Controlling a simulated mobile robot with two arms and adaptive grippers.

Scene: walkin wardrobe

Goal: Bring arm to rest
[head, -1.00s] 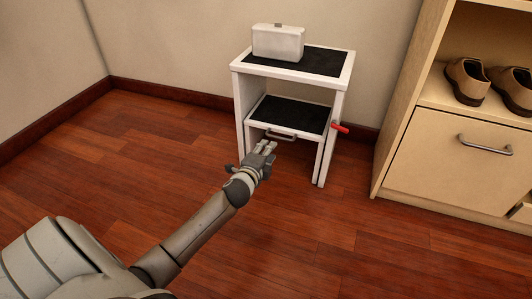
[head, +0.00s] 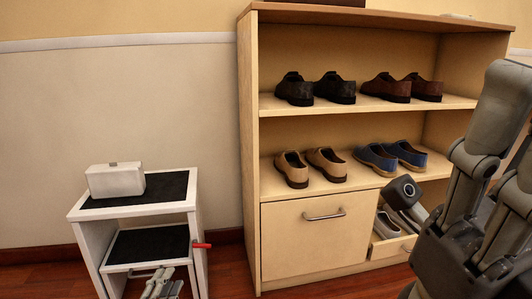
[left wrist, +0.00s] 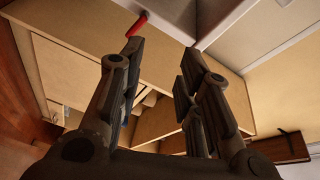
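My left gripper (head: 160,286) shows at the bottom left of the head view, in front of the white step stool (head: 75,212), cut by the frame's edge. In the left wrist view its two fingers (left wrist: 160,70) stand apart with nothing held between them. The stool's red handle (left wrist: 137,25) appears beyond the left fingertip. My right arm, with dark jointed finger-like links (head: 470,200), fills the right side of the head view, very near the camera.
A white case (head: 115,180) sits on the stool's top. The red handle also shows in the head view (head: 201,246). A wooden shoe cabinet (head: 248,150) stands to the right, with several shoes and a tilted-open compartment (head: 380,252) near my right arm.

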